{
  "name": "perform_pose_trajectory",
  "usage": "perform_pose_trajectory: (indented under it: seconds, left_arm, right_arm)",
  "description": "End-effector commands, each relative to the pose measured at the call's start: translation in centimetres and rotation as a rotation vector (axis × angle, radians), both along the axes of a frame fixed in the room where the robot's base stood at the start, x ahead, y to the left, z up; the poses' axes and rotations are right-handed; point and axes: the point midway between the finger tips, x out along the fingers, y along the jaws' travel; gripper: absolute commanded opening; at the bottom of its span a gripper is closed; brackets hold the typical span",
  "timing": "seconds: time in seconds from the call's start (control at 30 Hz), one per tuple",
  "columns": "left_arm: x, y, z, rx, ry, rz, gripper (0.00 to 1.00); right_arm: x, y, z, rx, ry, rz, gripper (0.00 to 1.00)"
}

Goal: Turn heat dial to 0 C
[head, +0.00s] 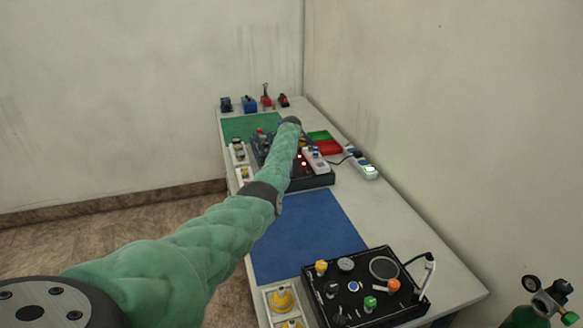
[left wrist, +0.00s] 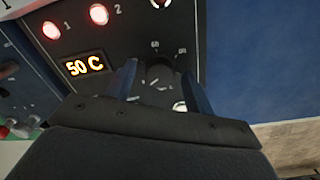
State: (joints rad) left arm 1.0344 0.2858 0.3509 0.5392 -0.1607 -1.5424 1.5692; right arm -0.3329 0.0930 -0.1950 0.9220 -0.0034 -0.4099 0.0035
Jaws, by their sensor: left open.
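The black control panel (head: 318,183) stands midway along the bench in the head view, partly hidden by my left arm. In the left wrist view the panel (left wrist: 120,45) shows a lit display (left wrist: 84,65) reading 50 C. The dark heat dial (left wrist: 160,76) lies between the two fingers of my left gripper (left wrist: 158,72), with scale marks around it, one reading about 60. The gripper is open around the dial; I cannot tell whether the fingers touch it. In the head view my left arm reaches over the panel and the fingers are hidden. My right gripper is not in view.
Two red lamps (left wrist: 98,14), marked 1 and 2, glow above the display. A second black panel (head: 365,290) with knobs stands at the near end of the bench. A blue mat (head: 305,230) between the panels is clear. A wall runs along the bench's right side.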

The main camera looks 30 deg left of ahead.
Motion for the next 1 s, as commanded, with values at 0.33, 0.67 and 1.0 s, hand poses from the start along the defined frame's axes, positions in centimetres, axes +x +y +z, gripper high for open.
perform_pose_trajectory:
  seconds: [0.33, 0.67, 1.0]
  left_arm:
    - [0.0, -0.1, 2.9, 0.002, -0.004, 0.000, 0.53]
    - [-0.2, -0.2, 7.1, 0.000, -0.001, 0.000, 0.53]
    - [-0.3, -0.2, 7.8, 0.000, 0.000, 0.000, 0.53]
  right_arm:
    - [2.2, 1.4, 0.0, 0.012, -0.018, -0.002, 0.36]
    - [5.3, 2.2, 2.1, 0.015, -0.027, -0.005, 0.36]
    - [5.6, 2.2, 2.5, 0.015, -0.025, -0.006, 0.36]
